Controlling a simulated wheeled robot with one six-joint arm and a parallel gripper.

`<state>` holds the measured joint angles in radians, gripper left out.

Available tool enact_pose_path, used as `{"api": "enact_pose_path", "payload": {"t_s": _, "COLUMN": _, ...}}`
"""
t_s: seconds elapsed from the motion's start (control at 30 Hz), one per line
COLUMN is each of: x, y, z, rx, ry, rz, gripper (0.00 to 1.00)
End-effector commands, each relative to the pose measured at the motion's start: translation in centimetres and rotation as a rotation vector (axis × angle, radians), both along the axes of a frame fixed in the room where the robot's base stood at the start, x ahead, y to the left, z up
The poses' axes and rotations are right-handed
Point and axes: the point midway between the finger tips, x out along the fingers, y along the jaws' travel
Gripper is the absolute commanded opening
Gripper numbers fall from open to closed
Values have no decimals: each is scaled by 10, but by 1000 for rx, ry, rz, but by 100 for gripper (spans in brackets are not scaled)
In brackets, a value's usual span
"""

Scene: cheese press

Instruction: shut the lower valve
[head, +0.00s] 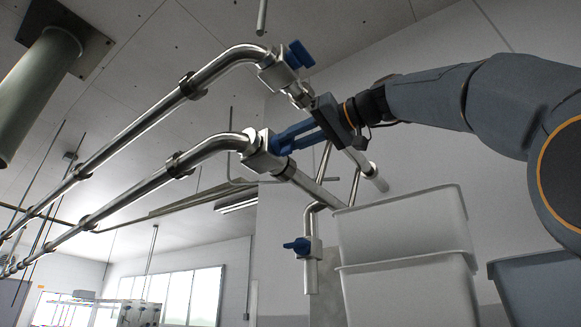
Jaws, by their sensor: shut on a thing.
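Two steel pipes slope up to the right, one above the other. The lower pipe carries a steel valve (262,158) with a blue handle (272,141). My gripper (282,141) reaches in from the right, its blue fingers shut on this handle and hiding most of it. The upper pipe's valve (273,73) has its blue handle (298,55) sticking out up and to the right, clear of the fingers. A third valve (309,247), with a blue handle (296,245) pointing left, sits farther down on a vertical pipe end.
White stacked bins (403,228) stand below my arm, and a grey-blue bin (540,285) is at the lower right. The upper pipe (150,118) passes just above my gripper. A thick grey-green column (36,90) is at the upper left. Windows lie far behind.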

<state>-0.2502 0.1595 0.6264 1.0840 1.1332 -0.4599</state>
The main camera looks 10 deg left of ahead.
Motion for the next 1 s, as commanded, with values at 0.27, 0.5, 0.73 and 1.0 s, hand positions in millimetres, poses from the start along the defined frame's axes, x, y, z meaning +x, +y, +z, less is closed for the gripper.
{"api": "enact_pose_path", "payload": {"t_s": 0.27, "x": 0, "y": 0, "z": -1, "rx": -60, "ry": -145, "rz": -1, "gripper": 0}}
{"api": "enact_pose_path", "payload": {"t_s": 0.5, "x": 1, "y": 0, "z": 0, "rx": -84, "ry": -202, "rz": -1, "gripper": 0}}
{"api": "enact_pose_path", "payload": {"t_s": 0.73, "x": 0, "y": 0, "z": 0, "rx": -88, "ry": -215, "rz": -1, "gripper": 0}}
{"api": "enact_pose_path", "payload": {"t_s": 1.0, "x": 0, "y": 0, "z": 0, "rx": -88, "ry": -215, "rz": -1, "gripper": 22}}
